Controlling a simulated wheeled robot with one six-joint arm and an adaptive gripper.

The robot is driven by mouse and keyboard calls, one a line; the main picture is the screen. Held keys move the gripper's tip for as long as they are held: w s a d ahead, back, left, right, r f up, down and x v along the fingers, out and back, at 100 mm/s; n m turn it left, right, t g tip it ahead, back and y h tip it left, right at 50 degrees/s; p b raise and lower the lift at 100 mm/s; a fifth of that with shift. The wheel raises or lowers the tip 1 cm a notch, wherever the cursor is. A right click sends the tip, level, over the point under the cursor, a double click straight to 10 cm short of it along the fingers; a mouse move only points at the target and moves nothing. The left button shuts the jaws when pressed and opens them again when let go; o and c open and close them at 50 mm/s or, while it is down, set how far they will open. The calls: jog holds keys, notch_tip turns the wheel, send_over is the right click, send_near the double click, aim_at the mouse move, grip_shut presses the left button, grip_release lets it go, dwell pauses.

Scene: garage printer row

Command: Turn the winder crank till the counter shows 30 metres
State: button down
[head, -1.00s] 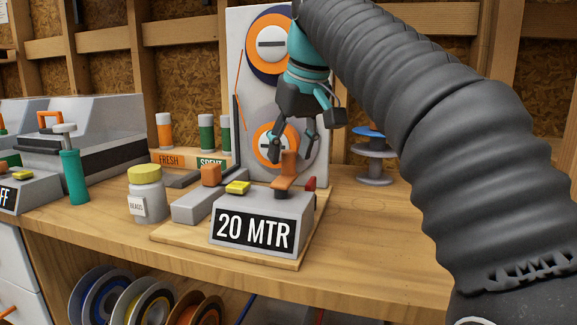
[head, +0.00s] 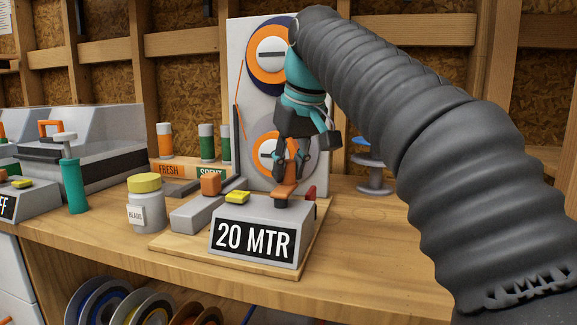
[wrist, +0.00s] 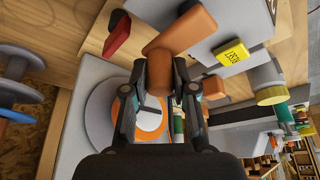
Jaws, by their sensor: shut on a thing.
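The winder's grey counter box (head: 302,235) stands on a wooden board, and its display (head: 253,240) reads 20 MTR. The orange-brown crank (head: 286,190) sits on top of the box; its upright handle also shows in the wrist view (wrist: 161,72). My gripper (head: 291,170) is shut on the crank handle, with a finger on each side of it in the wrist view (wrist: 160,80). A yellow button (head: 237,197) on the box, marked RESET in the wrist view (wrist: 232,53), is clear of my gripper. The white panel (head: 238,60) with two orange spools stands behind.
A red lever (head: 310,193) is at the box's right side. An orange block (head: 211,184) and a lidded jar (head: 146,203) are to the left. The bench (head: 375,235) is clear at the right.

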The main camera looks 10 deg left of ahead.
jog(key=shift+r, duration=0.1)
jog(key=m+p, duration=0.1)
jog(key=d+m+h, duration=0.1)
jog(key=m+p, duration=0.1)
jog(key=m, duration=0.1)
jog(key=shift+s+d+t+h+p, duration=0.2)
jog(key=shift+s+t+h+p, duration=0.1)
jog(key=shift+p, duration=0.05)
jog(key=m, duration=0.2)
jog(key=s+d+m+h+p, duration=0.1)
jog(key=m, duration=0.1)
jog(key=shift+d+m+h, duration=0.15)
jog(key=shift+m+h, duration=0.15)
jog(key=m, duration=0.1)
jog(key=s+m+h, duration=0.1)
jog(key=m, duration=0.2)
jog(key=shift+s+d+m+h, duration=0.25)
jog(key=shift+d+m+h, duration=0.05)
jog(key=shift+d+h, duration=0.1)
jog(key=shift+s+d+m+g+h, duration=0.1)
jog(key=shift+s+m+g+h, duration=0.3)
jog(key=shift+m, duration=0.75)
jog(key=shift+s+m+g+h, duration=0.3)
jog(key=shift+s+m, duration=0.2)
jog(key=shift+m, duration=0.65)
jog(key=c, duration=0.9)
grip_release()
jog(key=shift+c, duration=0.2)
